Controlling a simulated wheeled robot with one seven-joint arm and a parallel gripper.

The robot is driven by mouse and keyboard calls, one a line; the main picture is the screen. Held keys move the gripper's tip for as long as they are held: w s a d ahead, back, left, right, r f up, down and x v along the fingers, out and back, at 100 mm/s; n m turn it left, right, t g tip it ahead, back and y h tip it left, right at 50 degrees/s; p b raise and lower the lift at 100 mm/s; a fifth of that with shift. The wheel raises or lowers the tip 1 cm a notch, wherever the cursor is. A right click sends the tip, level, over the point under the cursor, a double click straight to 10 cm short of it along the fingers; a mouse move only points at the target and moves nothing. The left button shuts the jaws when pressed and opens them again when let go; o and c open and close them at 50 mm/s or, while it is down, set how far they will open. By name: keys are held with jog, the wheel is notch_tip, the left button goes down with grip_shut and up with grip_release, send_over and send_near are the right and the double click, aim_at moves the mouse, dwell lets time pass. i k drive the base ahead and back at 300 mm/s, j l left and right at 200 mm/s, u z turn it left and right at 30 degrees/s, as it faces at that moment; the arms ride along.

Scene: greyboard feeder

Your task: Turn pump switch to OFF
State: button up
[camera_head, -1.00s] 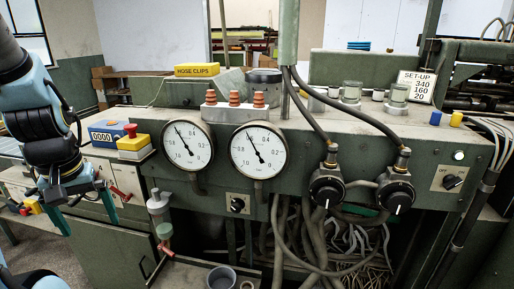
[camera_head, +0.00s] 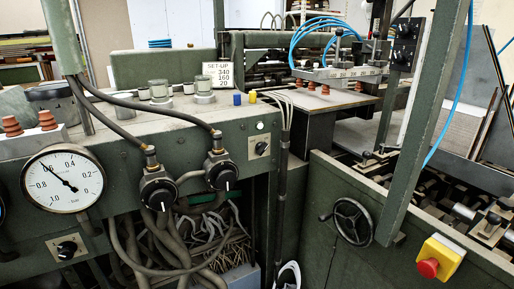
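A black rotary switch (camera_head: 261,148) on a pale plate sits at the right end of the green machine front, below a small white lamp (camera_head: 260,127). Its lettering is too small to read now; the earlier frame shows "OFF" at the plate's left. A second black rotary switch (camera_head: 67,250) on a pale plate sits low at the left, under the round gauge (camera_head: 64,180). I cannot tell from any label which one is the pump's. My gripper is out of view.
Two black regulator knobs (camera_head: 158,190) (camera_head: 222,172) with hoses stand out from the machine front. Loose hoses hang below. At the right are a handwheel (camera_head: 353,221), a green post (camera_head: 424,130) and a red button on a yellow box (camera_head: 440,263).

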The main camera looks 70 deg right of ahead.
aim_at(261, 147)
jog(key=z, duration=0.4)
jog(key=l+z, duration=0.15)
jog(key=z, duration=0.3)
jog(key=k+l+z, duration=0.1)
jog(key=z, duration=0.75)
